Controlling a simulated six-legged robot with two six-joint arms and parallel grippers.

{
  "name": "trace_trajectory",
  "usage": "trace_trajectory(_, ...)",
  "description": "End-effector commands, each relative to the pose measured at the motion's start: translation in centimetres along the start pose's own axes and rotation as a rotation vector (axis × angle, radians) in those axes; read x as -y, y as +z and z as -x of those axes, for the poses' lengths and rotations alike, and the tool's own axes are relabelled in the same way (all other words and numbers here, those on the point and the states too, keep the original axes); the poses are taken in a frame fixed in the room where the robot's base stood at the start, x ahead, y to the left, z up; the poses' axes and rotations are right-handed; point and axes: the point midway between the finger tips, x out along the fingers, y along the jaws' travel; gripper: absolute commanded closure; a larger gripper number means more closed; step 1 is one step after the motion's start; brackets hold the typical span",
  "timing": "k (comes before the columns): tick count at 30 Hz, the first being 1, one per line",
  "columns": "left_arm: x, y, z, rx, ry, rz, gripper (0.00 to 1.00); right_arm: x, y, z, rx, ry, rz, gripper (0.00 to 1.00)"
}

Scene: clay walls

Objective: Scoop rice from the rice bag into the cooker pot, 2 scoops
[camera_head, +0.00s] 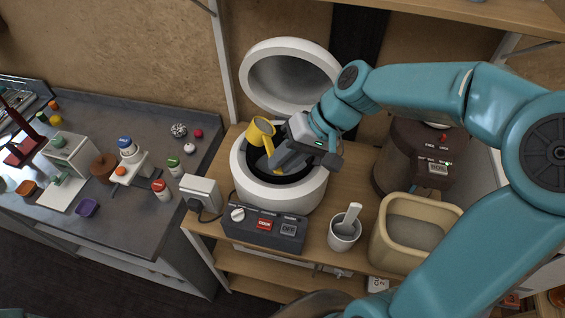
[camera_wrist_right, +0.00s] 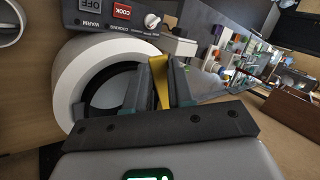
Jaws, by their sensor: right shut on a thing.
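The yellow scoop (camera_head: 260,131) is held over the mouth of the white rice cooker (camera_head: 290,194), its cup tilted. Whether rice is in the cup cannot be told. My right gripper (camera_head: 272,160) is shut on the scoop's handle, which also shows between the fingers in the right wrist view (camera_wrist_right: 160,80). The cooker's lid (camera_head: 328,92) stands open behind. The dark cooker pot (camera_head: 297,176) sits inside the cooker, its bottom largely hidden by my gripper. The open beige rice bag (camera_head: 385,250), with greyish contents, stands right of the cooker. My left gripper is not in view.
A white cup with a paddle (camera_head: 345,232) stands between cooker and bag. A control box (camera_head: 264,229) with a red COOK button is in front. A brown appliance (camera_head: 412,160) stands behind the bag. A grey counter (camera_head: 140,215) with small items is at left.

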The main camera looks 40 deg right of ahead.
Motion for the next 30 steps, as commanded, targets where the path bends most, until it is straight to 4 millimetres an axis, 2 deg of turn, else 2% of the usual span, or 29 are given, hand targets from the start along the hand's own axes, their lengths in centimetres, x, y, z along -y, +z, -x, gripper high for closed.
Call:
trace_trajectory(1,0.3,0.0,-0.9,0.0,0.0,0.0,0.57,-0.4,-0.1,-0.3,-0.005,-0.019,-0.003,1.0)
trace_trajectory(30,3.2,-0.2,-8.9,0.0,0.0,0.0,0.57,-2.3,0.0,-0.4,-0.002,-0.432,-0.039,1.0)
